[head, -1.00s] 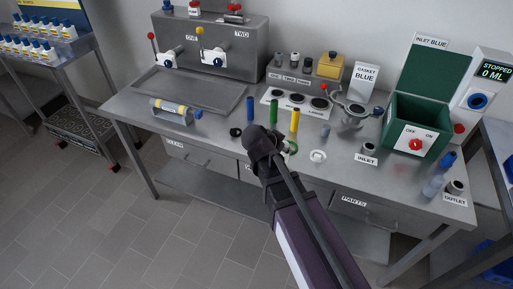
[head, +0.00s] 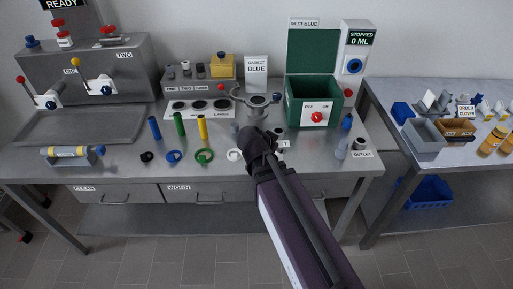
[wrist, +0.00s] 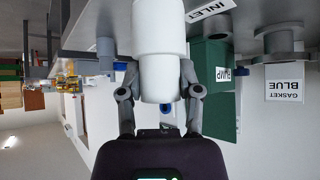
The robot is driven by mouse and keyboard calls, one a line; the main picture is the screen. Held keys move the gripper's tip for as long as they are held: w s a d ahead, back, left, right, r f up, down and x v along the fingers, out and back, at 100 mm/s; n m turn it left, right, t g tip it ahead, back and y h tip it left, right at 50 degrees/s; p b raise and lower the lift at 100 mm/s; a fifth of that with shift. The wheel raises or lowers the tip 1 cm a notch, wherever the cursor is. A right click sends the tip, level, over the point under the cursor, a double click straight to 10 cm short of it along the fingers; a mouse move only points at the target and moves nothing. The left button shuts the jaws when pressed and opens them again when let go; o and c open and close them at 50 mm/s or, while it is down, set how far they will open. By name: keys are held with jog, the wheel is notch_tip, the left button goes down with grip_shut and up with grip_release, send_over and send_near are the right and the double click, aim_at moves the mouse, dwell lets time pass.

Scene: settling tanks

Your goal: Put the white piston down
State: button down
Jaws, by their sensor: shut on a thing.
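The white piston (wrist: 160,50) is a smooth white cylinder in the wrist view, between the two fingers of my gripper (wrist: 160,85). The fingers are shut on it. The wrist view looks upside down. In the head view my gripper (head: 262,142) is over the front part of the steel bench, near the inlet fitting. My own arm hides the piston there. I cannot tell whether the piston touches the bench.
Blue (head: 173,156), green (head: 204,156) and white (head: 235,155) rings lie left of my gripper. A clamp stand (head: 252,112) is behind it. A green box (head: 306,113) with a red knob stands to the right. A metal tray (head: 85,125) is at left.

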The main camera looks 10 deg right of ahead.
jog(key=shift+s+d, duration=0.2)
jog(key=shift+d, duration=0.8)
jog(key=shift+a, duration=0.1)
